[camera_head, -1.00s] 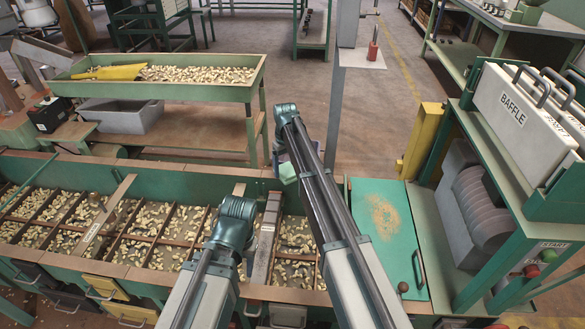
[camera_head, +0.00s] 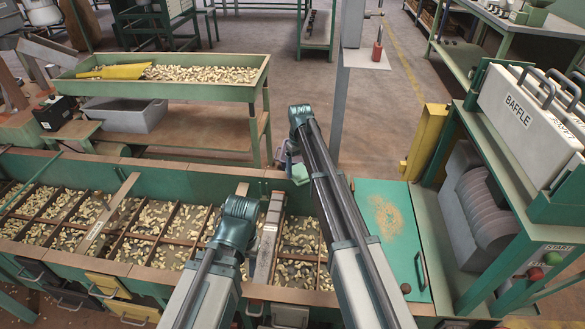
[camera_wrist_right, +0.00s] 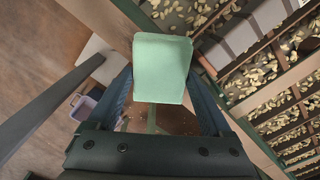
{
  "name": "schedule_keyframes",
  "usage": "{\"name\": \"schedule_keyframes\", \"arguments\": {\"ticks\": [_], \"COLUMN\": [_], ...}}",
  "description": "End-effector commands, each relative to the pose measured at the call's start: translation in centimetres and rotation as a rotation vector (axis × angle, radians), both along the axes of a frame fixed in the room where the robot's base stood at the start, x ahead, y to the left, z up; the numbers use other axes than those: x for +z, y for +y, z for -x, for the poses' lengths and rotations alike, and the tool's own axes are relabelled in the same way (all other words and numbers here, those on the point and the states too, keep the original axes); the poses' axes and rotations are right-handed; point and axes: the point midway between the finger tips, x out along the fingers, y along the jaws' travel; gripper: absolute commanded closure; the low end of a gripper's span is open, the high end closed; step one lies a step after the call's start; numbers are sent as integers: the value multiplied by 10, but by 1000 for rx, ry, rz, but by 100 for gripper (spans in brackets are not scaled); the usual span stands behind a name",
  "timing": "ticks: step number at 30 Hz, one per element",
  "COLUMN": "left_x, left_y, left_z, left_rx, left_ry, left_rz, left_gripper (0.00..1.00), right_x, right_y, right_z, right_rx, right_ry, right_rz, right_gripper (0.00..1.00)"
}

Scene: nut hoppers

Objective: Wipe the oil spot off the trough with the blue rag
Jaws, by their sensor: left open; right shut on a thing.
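My right gripper (camera_wrist_right: 165,108) is shut on a pale mint-green, folded-looking pad (camera_wrist_right: 162,65), which looks greener than a blue rag. The pad also shows in the head view (camera_head: 300,174), held near the trough's back edge. The trough (camera_head: 150,276) is a long green bin with wooden dividers and nuts in its compartments. A dark grey patch (camera_head: 291,268) lies among the nuts right of the metal crossbar; I cannot tell whether it is oil. My left gripper (camera_head: 241,262) hangs over the trough left of that bar, its fingers mostly hidden by its arm.
A metal crossbar (camera_head: 268,240) spans the trough between my arms. A green lid (camera_head: 382,262) with a tan smear closes the trough's right end. The baffle machine (camera_head: 515,115) and yellow post (camera_head: 425,142) stand at the right. A nut-filled tray table (camera_head: 255,78) stands behind.

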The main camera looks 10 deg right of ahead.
Motion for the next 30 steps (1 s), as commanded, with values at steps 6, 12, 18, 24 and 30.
{"name": "schedule_keyframes", "arguments": {"ticks": [6, 12, 18, 24, 30], "left_x": [0, 0, -1, -2, -2], "left_y": [0, 0, 0, 0, 0], "left_z": [0, 0, 0, 0, 0], "left_rx": [0, 0, 0, 0, 0], "left_ry": [0, 0, 0, 0, 0], "left_rz": [0, 0, 0, 0, 0], "left_gripper": [50, 50, 50, 50, 50], "right_x": [0, 0, -1, -2, -2], "right_y": [-3, -12, -28, -41, -43], "right_z": [1, 3, 8, 12, 12], "right_rx": [0, 0, -2, 0, 0], "right_ry": [0, 0, 0, 0, 0], "right_rz": [0, 0, 0, 1, 2], "right_gripper": [61, 61, 61, 61, 61]}}
